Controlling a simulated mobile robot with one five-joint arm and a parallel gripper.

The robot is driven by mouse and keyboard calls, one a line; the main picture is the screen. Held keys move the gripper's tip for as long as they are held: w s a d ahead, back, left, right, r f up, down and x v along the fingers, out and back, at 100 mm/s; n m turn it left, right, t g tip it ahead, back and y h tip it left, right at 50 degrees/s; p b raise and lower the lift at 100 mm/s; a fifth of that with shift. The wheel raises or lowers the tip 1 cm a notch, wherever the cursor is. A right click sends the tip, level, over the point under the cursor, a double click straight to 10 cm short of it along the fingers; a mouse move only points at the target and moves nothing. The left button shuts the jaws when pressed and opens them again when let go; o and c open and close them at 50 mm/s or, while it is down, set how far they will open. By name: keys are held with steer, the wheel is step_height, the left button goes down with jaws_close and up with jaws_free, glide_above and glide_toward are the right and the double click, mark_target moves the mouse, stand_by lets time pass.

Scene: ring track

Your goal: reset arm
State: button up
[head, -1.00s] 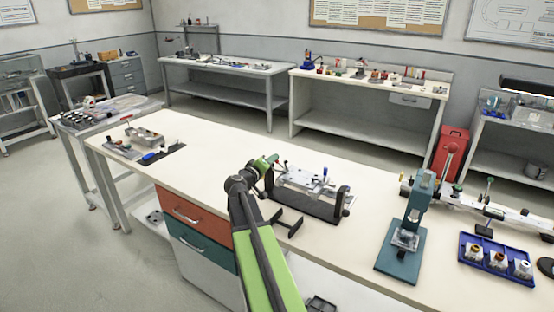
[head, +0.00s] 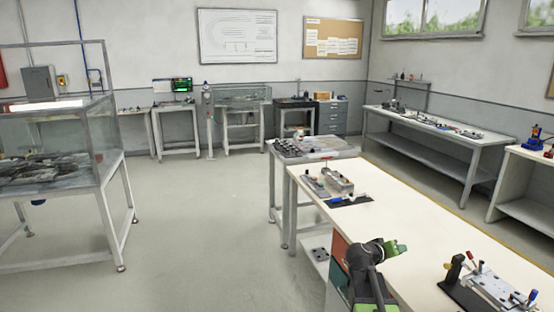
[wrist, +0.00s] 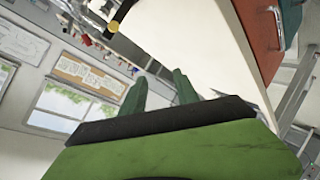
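My gripper (head: 398,248) shows at the lower right of the head view, at the end of my black and green arm. It is over the near edge of the cream workbench (head: 425,232), left of and apart from a grey fixture with a black base (head: 490,290). In the wrist view, its two green fingers (wrist: 160,88) stand apart with nothing held between them. The wrist view is tilted and shows the bench top and an orange drawer beyond the fingers.
A blue-handled tool on a dark mat (head: 348,201) and small metal parts (head: 328,184) lie at the bench's far end. A side table (head: 315,148) adjoins it. A glass-walled stand (head: 60,160) is at left. The floor between (head: 210,220) is clear.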

steer(key=s+a+f+g+y, duration=0.2)
steer(key=s+a, duration=0.4)
steer(key=a, duration=0.3)
steer(key=s+a+f+n+g+y+p, duration=0.1)
steer(key=s+a+f+y, duration=0.4)
steer(key=a, duration=0.5)
steer(key=s+a+f+n+g+y+p, duration=0.1)
steer(key=s+a+f+g+y, duration=0.3)
steer(key=a, duration=0.5)
steer(key=s, duration=0.2)
steer(key=shift+s+a, duration=0.15)
steer(key=shift+s, duration=0.15)
steer(key=shift+s, duration=0.1)
